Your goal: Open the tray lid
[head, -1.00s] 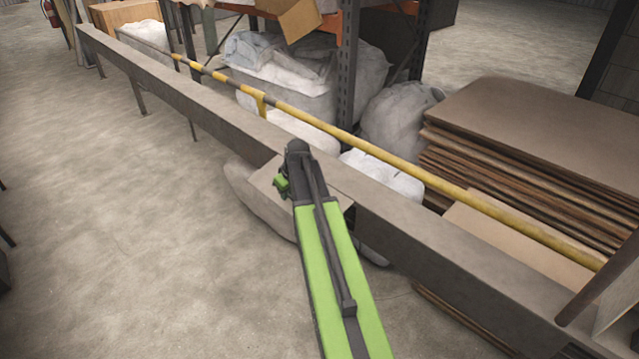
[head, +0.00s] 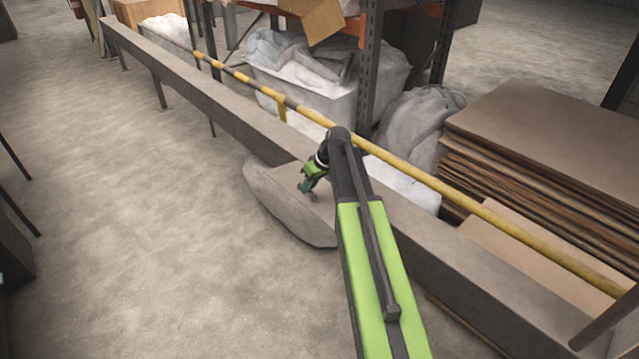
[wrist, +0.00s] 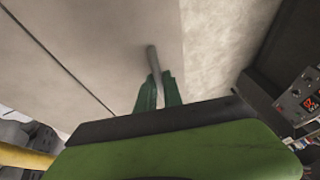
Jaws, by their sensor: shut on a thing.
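The long grey-brown tray (head: 225,105) runs diagonally from the back left to the front right. In the wrist view the lid (wrist: 100,45) fills the upper left and carries a thin grey handle (wrist: 152,60). The green fingers of my gripper (wrist: 159,92) are on either side of the handle's lower end and shut on it. My arm hides part of the lid and tray in the head view. I cannot tell how far the lid is open.
A yellow and black rail (head: 420,175) runs behind the tray. Behind it stand white sacks (head: 300,60), a shelf rack (head: 370,60) and stacked brown boards (head: 550,140). The floor (head: 120,220) at left is clear.

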